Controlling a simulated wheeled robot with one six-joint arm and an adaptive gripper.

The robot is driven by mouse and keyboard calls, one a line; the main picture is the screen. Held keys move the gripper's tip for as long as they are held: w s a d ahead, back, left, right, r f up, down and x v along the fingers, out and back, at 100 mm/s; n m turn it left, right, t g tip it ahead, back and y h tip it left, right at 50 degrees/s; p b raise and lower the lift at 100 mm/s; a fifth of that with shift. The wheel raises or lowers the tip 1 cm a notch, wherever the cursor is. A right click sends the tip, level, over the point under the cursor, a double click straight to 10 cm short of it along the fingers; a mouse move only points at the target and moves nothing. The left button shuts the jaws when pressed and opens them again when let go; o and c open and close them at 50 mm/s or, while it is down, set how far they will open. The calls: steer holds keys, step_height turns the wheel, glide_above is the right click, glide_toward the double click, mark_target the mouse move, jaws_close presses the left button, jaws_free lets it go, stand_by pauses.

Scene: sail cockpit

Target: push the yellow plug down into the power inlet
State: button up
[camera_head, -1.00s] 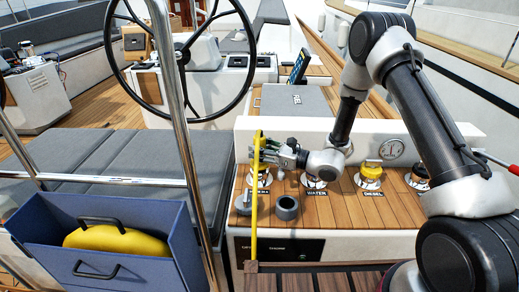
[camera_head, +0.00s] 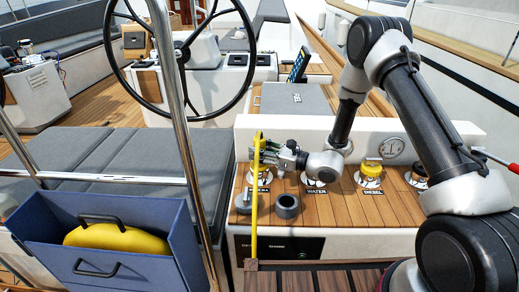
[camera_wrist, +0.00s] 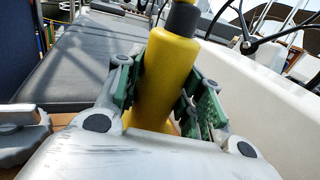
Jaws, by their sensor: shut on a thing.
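The yellow plug (camera_wrist: 165,75) is a thick yellow cylinder with a dark grey collar, standing slightly tilted between my fingers in the wrist view. In the head view the yellow plug and lead (camera_head: 256,150) form a thin yellow upright over the left end of the teak top. My gripper (camera_head: 268,153) is shut on the plug; its green-padded fingers (camera_wrist: 165,90) lie on either side in the wrist view. The plug's lower end is hidden behind my gripper in the wrist view. I cannot tell which fitting is the power inlet or whether the plug touches it.
A yellow-capped diesel filler (camera_head: 371,172) is to the right. A steel post (camera_head: 184,130) and blue box (camera_head: 165,225) stand left. A white coaming (camera_head: 345,140) rises behind.

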steer(key=shift+f, duration=0.2)
steer(key=o, duration=1)
steer(key=shift+v, duration=5.55)
steer(key=shift+r, duration=0.1)
